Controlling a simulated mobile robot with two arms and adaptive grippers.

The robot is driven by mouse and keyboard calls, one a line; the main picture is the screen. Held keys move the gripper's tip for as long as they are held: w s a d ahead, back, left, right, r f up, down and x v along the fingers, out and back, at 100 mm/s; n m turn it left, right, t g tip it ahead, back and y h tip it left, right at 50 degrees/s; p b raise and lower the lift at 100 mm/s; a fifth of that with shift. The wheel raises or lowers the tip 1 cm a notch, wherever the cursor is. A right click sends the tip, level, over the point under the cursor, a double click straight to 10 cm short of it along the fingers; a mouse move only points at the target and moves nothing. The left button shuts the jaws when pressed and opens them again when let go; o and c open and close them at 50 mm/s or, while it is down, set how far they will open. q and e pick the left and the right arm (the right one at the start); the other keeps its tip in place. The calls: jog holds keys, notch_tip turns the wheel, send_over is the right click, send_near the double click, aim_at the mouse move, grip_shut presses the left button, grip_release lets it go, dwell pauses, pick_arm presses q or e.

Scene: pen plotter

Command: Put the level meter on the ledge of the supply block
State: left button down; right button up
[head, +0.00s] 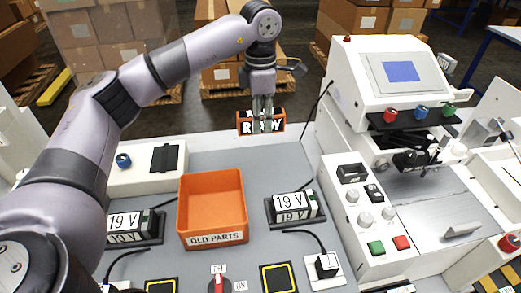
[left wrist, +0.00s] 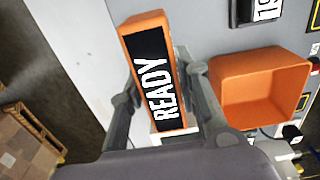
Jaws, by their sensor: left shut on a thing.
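An orange block with a black face reading READY (head: 262,128) is between the fingers of my left gripper (head: 262,118), at the back edge of the grey table. I cannot tell for sure that it is the level meter. In the left wrist view, the block (left wrist: 160,80) is tilted with a finger on each side. My left gripper is shut on it. A white block with a blue knob and a dark panel (head: 118,183) stands at the left back. I cannot tell if it is the supply block. My right gripper is not in view.
An orange OLD PARTS bin (head: 212,237) stands mid-table, also in the left wrist view (left wrist: 262,88). Two 19 V displays (head: 124,226) (head: 292,205) flank it. A white plotter machine (head: 385,72) fills the right. Grey table (head: 215,160) between the bin and back edge is clear.

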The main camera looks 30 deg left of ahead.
pick_arm(q)
jog(key=f, duration=0.5)
jog(key=f+p, duration=0.1)
jog(key=f, duration=0.1)
jog(key=shift+w+f, duration=0.3)
jog(key=shift+f, duration=0.05)
notch_tip(320, 180, down, 3)
jog(key=shift+s+f+p, duration=0.1)
jog(key=shift+f+p, duration=0.05)
jog(key=shift+p, duration=0.35)
jog(key=shift+f, duration=0.5)
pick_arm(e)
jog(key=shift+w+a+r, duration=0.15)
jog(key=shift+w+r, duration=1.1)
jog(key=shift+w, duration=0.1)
pick_arm(q)
jog(key=c, duration=1.2)
grip_release()
jog(key=shift+f, duration=0.1)
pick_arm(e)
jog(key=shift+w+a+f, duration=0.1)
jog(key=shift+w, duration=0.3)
